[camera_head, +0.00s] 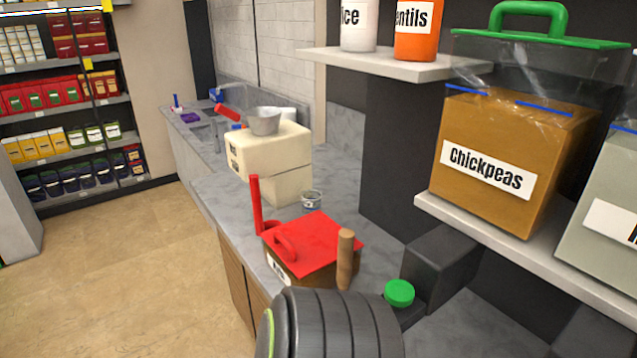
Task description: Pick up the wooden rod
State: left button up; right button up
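The wooden rod (345,258) is a short, light-brown cylinder with a rounded top. It stands roughly upright at the right front of a box with a red lid (312,243) on the grey counter. Neither of my grippers can be made out in this view.
A red upright bar (256,205) stands left of the lid. Behind are a small jar (312,201) and a cream block (270,155) carrying a metal pan (263,122). A green cap (399,293) and dark block (440,268) lie right. A shelf holds a chickpeas container (505,160).

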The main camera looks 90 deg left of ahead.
aim_at(345, 251)
jog(key=u, duration=2.5)
